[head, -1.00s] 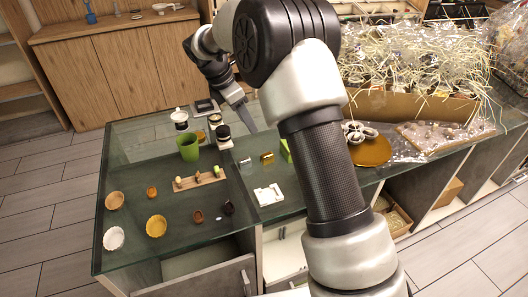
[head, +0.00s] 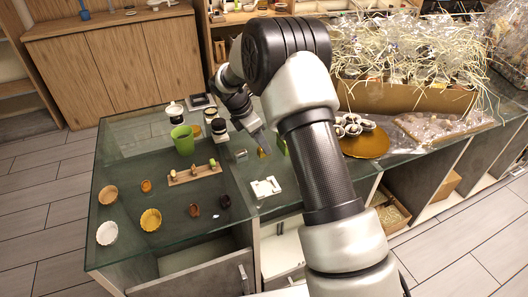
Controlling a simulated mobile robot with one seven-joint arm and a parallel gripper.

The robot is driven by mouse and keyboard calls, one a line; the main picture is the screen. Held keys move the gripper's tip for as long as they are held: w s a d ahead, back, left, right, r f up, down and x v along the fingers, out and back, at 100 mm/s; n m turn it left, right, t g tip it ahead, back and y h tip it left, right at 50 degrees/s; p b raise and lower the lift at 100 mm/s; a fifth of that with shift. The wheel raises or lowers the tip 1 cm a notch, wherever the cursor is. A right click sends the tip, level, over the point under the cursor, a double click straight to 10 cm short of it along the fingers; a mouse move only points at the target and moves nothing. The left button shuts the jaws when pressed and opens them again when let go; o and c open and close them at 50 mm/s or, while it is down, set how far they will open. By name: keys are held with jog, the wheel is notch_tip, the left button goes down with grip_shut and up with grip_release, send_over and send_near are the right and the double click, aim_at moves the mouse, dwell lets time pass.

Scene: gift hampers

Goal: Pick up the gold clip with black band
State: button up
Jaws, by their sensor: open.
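The gold clip (head: 263,154) is a small shiny gold piece on the glass counter, right of centre in the head view. Its black band is too small to make out. My gripper (head: 262,140) is open and points down over the clip, its fingers close above or around it. The fingers partly hide the clip, so I cannot tell whether they touch it.
A small silver clip (head: 241,155) lies just left, and a white holder (head: 264,187) in front. A green item (head: 281,145) is close on the right. A wooden board (head: 195,174) and a green cup (head: 183,140) stand further left. Bare glass lies between.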

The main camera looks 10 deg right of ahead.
jog(key=x, duration=0.2)
jog(key=shift+d+f, duration=0.2)
jog(key=shift+f, duration=0.15)
jog(key=shift+c, duration=0.3)
grip_shut()
jog(key=shift+r, duration=0.15)
